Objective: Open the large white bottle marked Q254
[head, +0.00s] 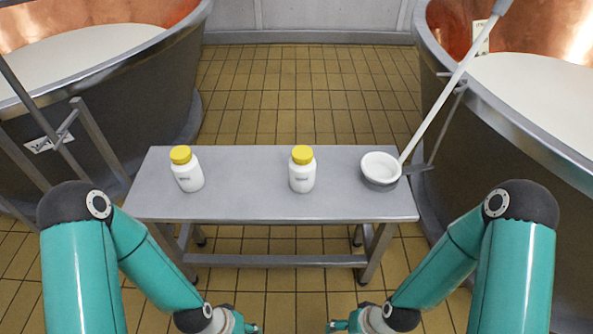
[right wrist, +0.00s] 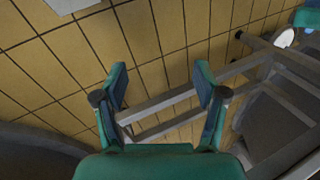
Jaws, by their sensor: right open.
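Two white bottles with yellow lids stand upright on a grey metal bench, one at the left (head: 187,175) and one right of the middle (head: 302,178). They look similar in size. Each has a small dark marking too small to read, so I cannot tell which is Q254. Both yellow lids, left (head: 180,155) and right (head: 302,154), are on. My left gripper (head: 248,326) is at the bottom edge of the head view, partly cut off. My right gripper (head: 334,325) is also low there, short of the bench; in the right wrist view (right wrist: 160,72) it is open and empty.
Copper-lined vats stand left (head: 150,95) and right (head: 480,110). Tiled floor (head: 300,90) lies clear behind the bench.

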